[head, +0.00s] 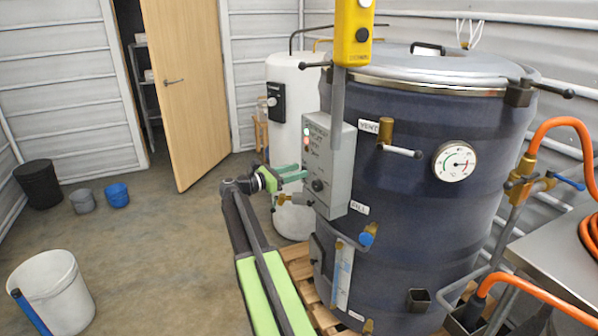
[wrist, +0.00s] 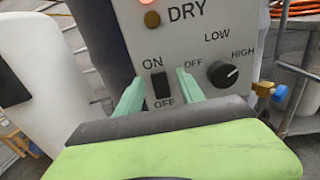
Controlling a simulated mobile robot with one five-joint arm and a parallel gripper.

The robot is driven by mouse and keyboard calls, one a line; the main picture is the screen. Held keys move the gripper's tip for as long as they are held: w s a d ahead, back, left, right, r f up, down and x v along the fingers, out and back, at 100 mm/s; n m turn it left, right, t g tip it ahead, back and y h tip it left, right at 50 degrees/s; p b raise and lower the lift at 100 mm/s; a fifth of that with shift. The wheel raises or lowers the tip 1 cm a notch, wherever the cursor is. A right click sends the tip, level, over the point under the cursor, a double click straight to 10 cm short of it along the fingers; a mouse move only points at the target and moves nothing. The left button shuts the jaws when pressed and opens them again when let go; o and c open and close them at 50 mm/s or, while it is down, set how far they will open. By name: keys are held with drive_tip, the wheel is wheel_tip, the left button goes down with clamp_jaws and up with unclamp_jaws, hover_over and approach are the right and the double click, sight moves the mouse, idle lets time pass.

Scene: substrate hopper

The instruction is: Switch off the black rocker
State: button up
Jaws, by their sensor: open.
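The black rocker (wrist: 161,85) is on the grey control box, between the ON label above it and the OFF label below. I cannot tell which half is pressed in. The grey control box (head: 340,172) is fixed to the front of the dark blue drum (head: 400,240). My gripper (wrist: 160,77) is open, with one green finger on each side of the rocker in the wrist view. I cannot tell whether either finger touches the panel. In the head view my gripper (head: 300,173) is at the left face of the box, and the rocker is hidden there.
A black knob (wrist: 223,74) marked OFF, LOW and HIGH sits right of the rocker. A red lamp (wrist: 151,2) glows above DRY. A yellow pendant (head: 354,35) hangs above the box. A white tank (head: 290,100) stands behind.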

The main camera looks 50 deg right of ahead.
drive_tip(key=shift+s+d, duration=0.15)
drive_tip(key=shift+d, duration=0.3)
clamp_jaws()
drive_tip(key=h+b, duration=0.1)
drive_tip(key=b, duration=0.2)
drive_tip(key=f+g+h+b, duration=0.1)
drive_tip(key=b, duration=0.3)
drive_tip(key=shift+a+h, duration=0.2)
drive_tip(key=shift+h, duration=0.1)
unclamp_jaws()
drive_tip(key=shift+r, duration=0.1)
